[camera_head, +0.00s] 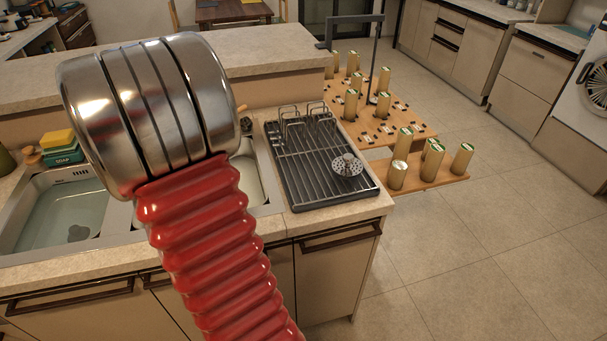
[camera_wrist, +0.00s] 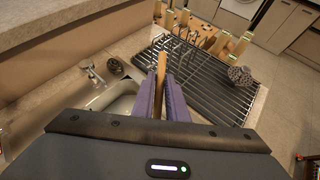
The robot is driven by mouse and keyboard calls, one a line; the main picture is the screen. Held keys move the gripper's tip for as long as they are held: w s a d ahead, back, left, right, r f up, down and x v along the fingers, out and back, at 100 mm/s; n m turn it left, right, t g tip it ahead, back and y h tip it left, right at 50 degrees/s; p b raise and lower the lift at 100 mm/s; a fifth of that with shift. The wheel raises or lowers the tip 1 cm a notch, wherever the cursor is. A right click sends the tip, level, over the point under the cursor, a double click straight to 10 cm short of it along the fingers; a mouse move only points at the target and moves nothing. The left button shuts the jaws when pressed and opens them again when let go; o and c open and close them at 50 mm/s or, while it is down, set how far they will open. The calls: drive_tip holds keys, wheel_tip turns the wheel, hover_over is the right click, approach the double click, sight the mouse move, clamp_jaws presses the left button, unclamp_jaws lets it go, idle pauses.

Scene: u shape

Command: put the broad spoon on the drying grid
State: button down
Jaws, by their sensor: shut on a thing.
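My gripper (camera_wrist: 170,98) shows in the wrist view with its purple fingers shut on a narrow wooden piece, the broad spoon (camera_wrist: 161,72). The spoon sticks out past the fingertips; its broad end cannot be made out. In the head view my own arm hides the gripper. The drying grid (camera_head: 303,180) is a dark metal rack on the counter, right of the sink. It also shows in the wrist view (camera_wrist: 205,95), beyond and right of the fingers. The spoon appears over the strip between sink and grid; its height is unclear.
A perforated metal utensil (camera_head: 347,165) lies on the grid's right side. Upright wire holders (camera_head: 300,118) stand at its back. The rest of the grid is bare. The sink (camera_head: 62,215) lies left. A low wooden table (camera_head: 410,122) with several cans stands behind right.

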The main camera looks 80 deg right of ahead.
drive_tip(key=s+d+f+m+g+y, duration=0.1)
drive_tip(key=s+m+g+y, duration=0.1)
drive_tip(key=s, duration=0.9)
drive_tip(key=s+d+f+m+g+y, duration=0.1)
drive_tip(key=s+m, duration=0.4)
drive_tip(key=s, duration=0.6)
drive_tip(key=shift+s+d+g+y, duration=0.35)
drive_tip(key=shift+d+g+y, duration=0.3)
drive_tip(key=shift+g+y, duration=0.55)
drive_tip(key=shift+f, duration=0.1)
drive_tip(key=shift+f, duration=3.05)
drive_tip(key=shift+f, duration=1.9)
drive_tip(key=shift+f, duration=0.55)
